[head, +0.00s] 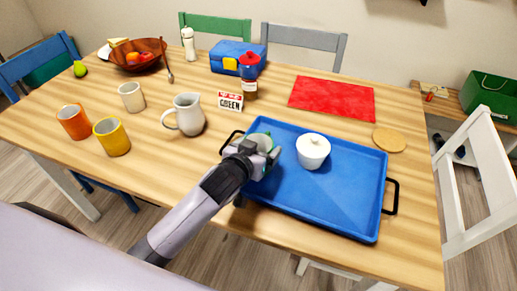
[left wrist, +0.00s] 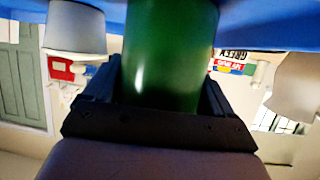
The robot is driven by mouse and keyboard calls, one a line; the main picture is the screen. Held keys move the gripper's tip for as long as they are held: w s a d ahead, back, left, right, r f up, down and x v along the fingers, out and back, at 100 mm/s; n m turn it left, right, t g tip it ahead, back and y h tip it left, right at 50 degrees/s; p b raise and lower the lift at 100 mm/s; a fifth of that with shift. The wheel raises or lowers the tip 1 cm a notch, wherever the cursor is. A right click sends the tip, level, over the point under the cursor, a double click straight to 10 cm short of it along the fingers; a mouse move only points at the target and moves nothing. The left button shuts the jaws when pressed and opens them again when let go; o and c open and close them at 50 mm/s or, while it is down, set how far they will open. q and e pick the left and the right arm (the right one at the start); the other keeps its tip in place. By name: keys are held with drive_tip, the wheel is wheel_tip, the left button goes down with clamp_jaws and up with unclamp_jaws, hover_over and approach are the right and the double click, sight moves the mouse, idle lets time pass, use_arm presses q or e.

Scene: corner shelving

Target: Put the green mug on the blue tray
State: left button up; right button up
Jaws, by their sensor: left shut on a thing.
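The green mug (head: 273,158) is at the left end of the blue tray (head: 340,205), inside its rim, and looks upright. My left gripper (head: 256,151) is shut on the green mug and hides much of it in the head view. In the left wrist view the green mug (left wrist: 163,55) fills the space between the two fingers (left wrist: 160,90), with the blue tray (left wrist: 262,12) along the top edge. I cannot tell whether the mug's base touches the tray. My right gripper is not in view.
A white lidded pot (head: 313,153) stands on the tray, right of the mug. A white pitcher (head: 188,115) and a yellow mug (head: 112,137) stand to the left. A small box (head: 230,101) and a sauce bottle (head: 249,77) are behind. The tray's right part is clear.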

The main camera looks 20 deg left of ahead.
use_arm(q)
drive_tip(key=o, duration=1.1)
drive_tip(key=shift+f, duration=0.2)
drive_tip(key=shift+c, duration=0.2)
drive_tip(key=shift+r, duration=0.25)
drive_tip(key=v, duration=1.2)
drive_tip(key=shift+p, duration=0.4)
drive_tip(key=shift+s+f, duration=0.1)
